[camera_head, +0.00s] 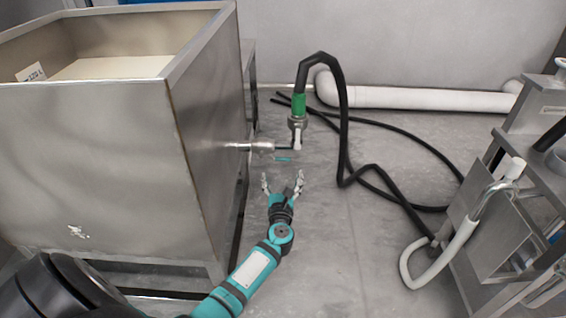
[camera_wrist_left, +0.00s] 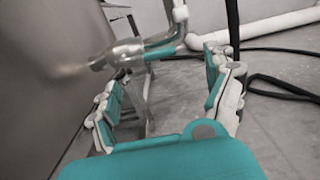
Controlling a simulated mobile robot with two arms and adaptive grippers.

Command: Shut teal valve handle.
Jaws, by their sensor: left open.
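The teal valve handle (camera_head: 283,160) is a small teal bar under the metal pipe fitting (camera_head: 262,147) that sticks out of the right side of the steel tank. In the left wrist view, the teal handle (camera_wrist_left: 162,51) lies beside the metal fitting (camera_wrist_left: 125,52), beyond my fingers. My left gripper (camera_head: 283,183) is open and empty, just in front of and below the handle, apart from it. In the left wrist view its fingers (camera_wrist_left: 168,95) stand wide apart, with the fitting ahead toward the left finger. My right gripper is not in view.
The large steel tank (camera_head: 100,150) stands close on the left. A black hose (camera_head: 343,130) with a green connector (camera_head: 299,104) rises from the fitting and runs right to a steel machine (camera_head: 500,220). A white pipe (camera_head: 420,98) lies along the wall.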

